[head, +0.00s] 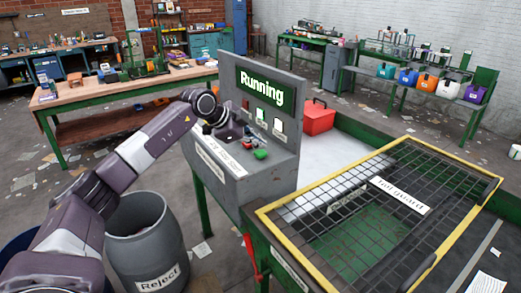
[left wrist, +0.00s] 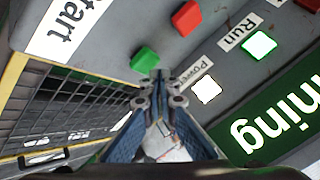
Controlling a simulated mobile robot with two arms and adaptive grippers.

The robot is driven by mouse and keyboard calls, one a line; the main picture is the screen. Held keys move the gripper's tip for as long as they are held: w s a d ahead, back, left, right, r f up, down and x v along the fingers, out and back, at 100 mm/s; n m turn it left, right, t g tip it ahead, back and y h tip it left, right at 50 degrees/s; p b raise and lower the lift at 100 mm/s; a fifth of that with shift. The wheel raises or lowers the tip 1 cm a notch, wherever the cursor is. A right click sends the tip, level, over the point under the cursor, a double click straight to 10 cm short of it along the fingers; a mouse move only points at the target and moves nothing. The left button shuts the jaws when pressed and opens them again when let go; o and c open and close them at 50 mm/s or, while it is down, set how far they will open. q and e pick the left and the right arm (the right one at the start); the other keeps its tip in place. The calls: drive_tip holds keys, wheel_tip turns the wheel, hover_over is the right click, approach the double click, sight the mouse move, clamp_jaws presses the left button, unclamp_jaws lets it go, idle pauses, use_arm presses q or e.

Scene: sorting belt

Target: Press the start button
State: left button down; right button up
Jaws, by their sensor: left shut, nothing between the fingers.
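The grey control console (head: 262,90) stands in the middle of the head view, and its green screen (head: 266,88) reads "Running". A green button (left wrist: 144,60) sits beside a "Start" label (left wrist: 68,25) in the left wrist view. It also shows in the head view (head: 260,154). A red button (left wrist: 187,18) is next to it. The lamps marked Run (left wrist: 258,45) and Power (left wrist: 207,90) are lit. My left gripper (head: 243,147) is shut and empty over the panel. In the left wrist view its fingertips (left wrist: 157,80) are close to the green button; I cannot tell whether they touch.
A yellow-framed mesh guard (head: 380,210) covers the belt right of the console. A red box (head: 318,118) stands behind the console. A grey Reject barrel (head: 147,240) is below my left arm. Workbenches (head: 130,90) stand further back.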

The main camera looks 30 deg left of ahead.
sight(259, 153)
use_arm(q)
drive_tip(key=shift+r, duration=0.15)
wheel_tip(259, 153, up, 5)
drive_tip(key=p, duration=0.4)
idle(0.5)
idle(0.5)
